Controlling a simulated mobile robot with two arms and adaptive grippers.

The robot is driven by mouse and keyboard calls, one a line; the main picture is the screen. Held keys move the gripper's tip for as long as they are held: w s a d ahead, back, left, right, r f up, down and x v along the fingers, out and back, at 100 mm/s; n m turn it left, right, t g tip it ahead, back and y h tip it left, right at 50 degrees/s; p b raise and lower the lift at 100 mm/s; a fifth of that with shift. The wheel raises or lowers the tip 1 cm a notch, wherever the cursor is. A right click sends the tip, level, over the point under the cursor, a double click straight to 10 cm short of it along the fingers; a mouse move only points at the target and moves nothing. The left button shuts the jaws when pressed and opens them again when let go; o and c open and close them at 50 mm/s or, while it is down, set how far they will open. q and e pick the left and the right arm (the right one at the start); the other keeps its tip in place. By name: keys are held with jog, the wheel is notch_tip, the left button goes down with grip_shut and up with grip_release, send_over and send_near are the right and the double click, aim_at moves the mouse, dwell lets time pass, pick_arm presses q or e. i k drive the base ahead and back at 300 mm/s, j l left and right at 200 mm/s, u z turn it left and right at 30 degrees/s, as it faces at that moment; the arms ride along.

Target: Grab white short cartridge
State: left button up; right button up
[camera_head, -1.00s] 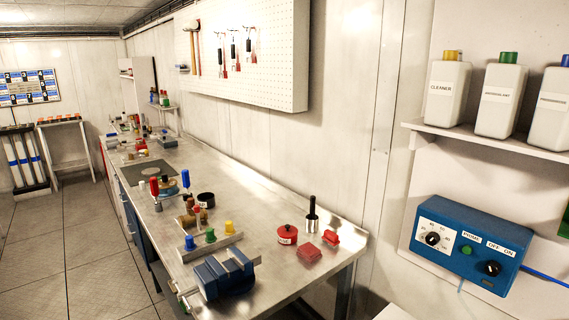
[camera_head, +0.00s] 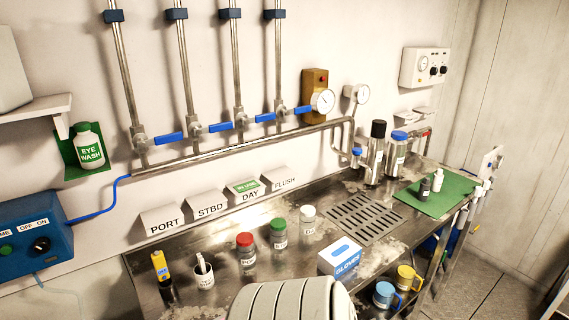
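Neither of my grippers is in view.
A metal bench (camera_head: 215,245) carries red-lidded (camera_head: 246,252), green-lidded (camera_head: 278,234) and white-lidded (camera_head: 308,224) jars, a blue-and-white glove box (camera_head: 340,259), a drain grate (camera_head: 364,218) and a green mat (camera_head: 440,196). Pipes with blue valve handles (camera_head: 220,127) line the wall. Floor shows at right.

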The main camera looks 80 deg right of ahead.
aim_at(439, 177)
jog(key=z, duration=3.7)
jog(key=i+l+u, duration=0.45)
jog(key=i+l, duration=0.6)
